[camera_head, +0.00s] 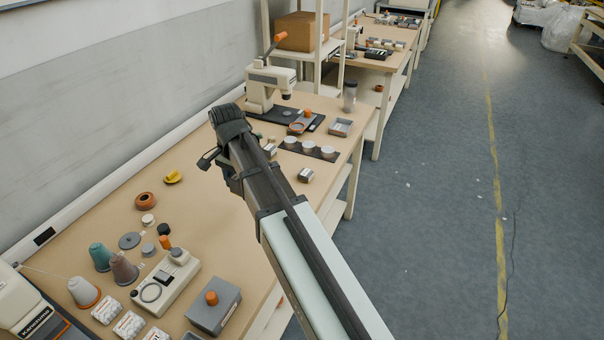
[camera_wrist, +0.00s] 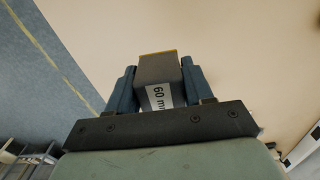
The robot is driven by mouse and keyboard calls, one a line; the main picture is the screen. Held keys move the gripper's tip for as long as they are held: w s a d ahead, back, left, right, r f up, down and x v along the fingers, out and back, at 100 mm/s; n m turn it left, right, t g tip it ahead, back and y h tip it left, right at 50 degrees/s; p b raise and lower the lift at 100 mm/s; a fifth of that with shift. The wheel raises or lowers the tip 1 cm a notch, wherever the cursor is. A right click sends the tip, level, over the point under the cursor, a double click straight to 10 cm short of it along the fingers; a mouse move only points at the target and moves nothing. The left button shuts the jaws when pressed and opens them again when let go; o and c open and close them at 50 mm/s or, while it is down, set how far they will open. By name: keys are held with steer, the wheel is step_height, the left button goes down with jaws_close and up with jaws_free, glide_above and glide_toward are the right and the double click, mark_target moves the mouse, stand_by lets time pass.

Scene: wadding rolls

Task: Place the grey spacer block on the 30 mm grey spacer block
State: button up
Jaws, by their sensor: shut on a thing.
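A grey block (camera_wrist: 157,69) with a white label reading "60 mm" sits between the two fingers of my gripper (camera_wrist: 158,82) in the wrist view. The fingers are shut on its sides. In the head view my arm reaches over the table from the lower right, and the fingers and held block are hard to make out there. A small grey block with a pale label (camera_head: 305,175) lies near the table's right edge. Another small grey block (camera_head: 270,151) stands just beyond my arm, partly hidden by it. Their labels are too small to read, so I cannot tell which is 30 mm.
The tan table (camera_head: 205,240) has a clear middle. A dark mat (camera_head: 327,155) with pale round pieces, a lever press (camera_head: 268,82) and a metal tray (camera_head: 340,127) stand farther back. Thread cones, a beige device (camera_head: 166,283) and a grey box (camera_head: 214,312) stand in front.

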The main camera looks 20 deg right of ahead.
steer(key=w+d+r+m, duration=0.1)
steer(key=w+d+m, duration=0.15)
steer(key=d, duration=0.75)
steer(key=w+d+r+m, duration=0.1)
steer(key=w+d, duration=0.2)
steer(key=d, duration=0.7)
steer(key=n, duration=0.5)
glide_above(305, 173)
steer(key=shift+m, duration=0.25)
steer(key=shift+f, duration=4.4)
steer(key=shift+f, duration=0.15)
steer(key=o, duration=1.1)
step_height(305, 173, up, 12)
steer(key=shift+r, duration=0.15)
